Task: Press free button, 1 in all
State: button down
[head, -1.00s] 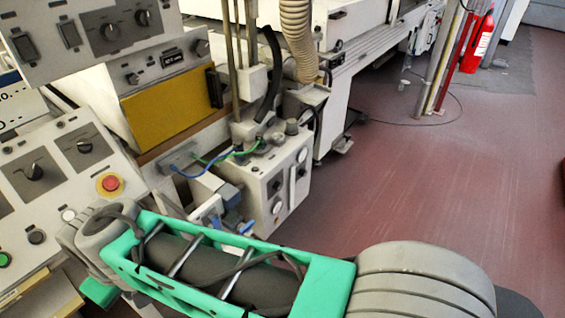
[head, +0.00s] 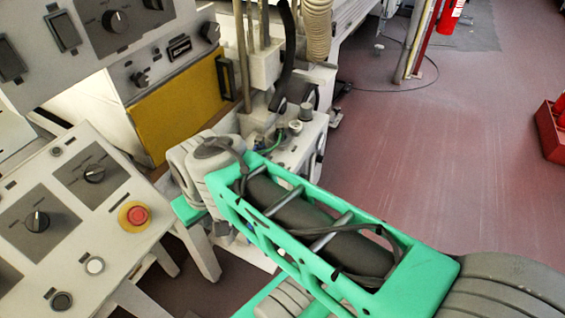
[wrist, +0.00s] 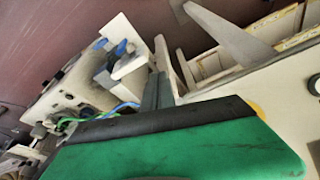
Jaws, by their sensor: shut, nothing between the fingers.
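The sloped control panel (head: 110,225) at the left of the head view carries a red mushroom button (head: 137,215) on a yellow base, a white button (head: 95,265) and a black button (head: 61,300). Two rotary knobs sit among them. The labels are too small to read, so I cannot tell which one is the free button. My gripper shows in the wrist view as two dark fingers (wrist: 158,78), shut together and empty, with a green and black part of mine below. No button is clear in the wrist view.
Behind my arm stands a pale box (head: 297,150) with hoses and fittings. A yellow panel (head: 180,110) and upper switch cabinet (head: 85,40) rise behind the control panel. A red crate (head: 550,130) stands at the right. The reddish floor (head: 430,150) between is clear.

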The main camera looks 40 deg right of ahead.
jog(key=w+d+m+t+y+p, duration=0.1)
jog(key=w+d+m+t+p, duration=0.1)
jog(key=w+d+m+p, duration=1)
jog(key=s+d+m+t, duration=0.1)
jog(key=d+m+t, duration=0.1)
jog(key=d+m, duration=0.5)
jog(key=s+d+f+m+t, duration=0.1)
jog(key=d+m+t, duration=0.1)
jog(key=d+m, duration=0.6)
jog(key=d, duration=0.4)
jog(key=shift+s+d+f+h+b, duration=0.25)
jog(key=shift+d+f+h+b, duration=0.05)
jog(key=shift+d+h+b, duration=0.1)
jog(key=b, duration=0.7)
send_over(283, 166)
notch_tip(283, 166, down, 8)
jog(key=shift+f, duration=0.4)
